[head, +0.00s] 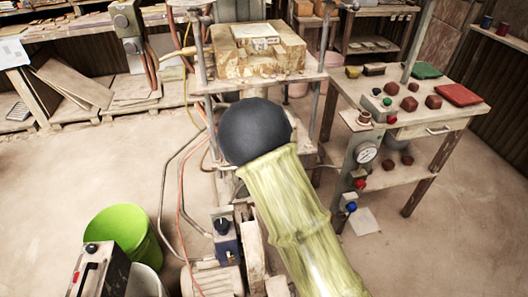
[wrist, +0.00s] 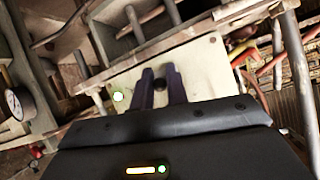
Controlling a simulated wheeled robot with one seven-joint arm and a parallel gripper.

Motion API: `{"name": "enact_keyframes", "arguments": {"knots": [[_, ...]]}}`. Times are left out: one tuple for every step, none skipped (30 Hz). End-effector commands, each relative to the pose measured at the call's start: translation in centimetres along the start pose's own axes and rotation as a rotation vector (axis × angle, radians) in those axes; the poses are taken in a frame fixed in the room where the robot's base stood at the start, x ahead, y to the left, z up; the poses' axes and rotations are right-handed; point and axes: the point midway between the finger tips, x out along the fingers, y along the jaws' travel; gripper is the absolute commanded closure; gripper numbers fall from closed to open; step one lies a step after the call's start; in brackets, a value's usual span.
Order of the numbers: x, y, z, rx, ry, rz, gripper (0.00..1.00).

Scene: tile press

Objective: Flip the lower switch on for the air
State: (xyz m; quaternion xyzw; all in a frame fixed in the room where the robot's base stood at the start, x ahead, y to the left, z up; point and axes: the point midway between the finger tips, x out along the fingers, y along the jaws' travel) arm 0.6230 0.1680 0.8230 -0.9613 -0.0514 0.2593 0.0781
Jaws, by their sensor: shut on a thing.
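In the wrist view my gripper (wrist: 161,76) reaches to a cream panel plate (wrist: 197,62). Its two dark fingers are close together, shut on a small dark switch knob (wrist: 160,85) that shows between them. In the head view my arm hides my gripper and this panel.
A pressure gauge (wrist: 14,105) is left in the wrist view; a gauge (head: 366,152) shows on the right post in the head view. A workbench (head: 425,118) with tile pieces stands right. A green bucket (head: 120,237) stands left. Hoses (head: 180,195) run across the floor.

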Motion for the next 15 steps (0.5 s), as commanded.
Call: {"name": "enact_keyframes", "arguments": {"knots": [[-0.26, -0.64, -0.95, -0.001, -0.012, -0.007, 1.00], [-0.24, -0.65, -0.99, -0.003, -0.023, -0.005, 1.00], [-0.23, -0.64, -0.99, -0.004, -0.038, 0.000, 1.00], [-0.22, -0.64, -0.99, -0.006, -0.048, 0.002, 1.00], [-0.22, -0.64, -0.96, -0.007, -0.058, 0.005, 1.00], [-0.21, -0.72, -0.93, -0.008, -0.068, 0.007, 1.00], [-0.21, -0.77, -0.89, -0.009, -0.075, 0.008, 1.00], [-0.20, -0.82, -0.85, -0.010, -0.081, 0.009, 1.00], [-0.19, -0.89, -0.82, -0.012, -0.087, 0.010, 1.00], [-0.18, -0.94, -0.80, -0.013, -0.090, 0.010, 1.00], [-0.18, -0.98, -0.76, -0.014, -0.093, 0.011, 1.00], [-0.17, -1.04, -0.71, -0.015, -0.097, 0.011, 1.00], [-0.17, -1.08, -0.66, -0.016, -0.099, 0.011, 1.00], [-0.17, -1.12, -0.63, -0.016, -0.100, 0.011, 1.00], [-0.17, -1.16, -0.59, -0.017, -0.101, 0.011, 1.00]]}}
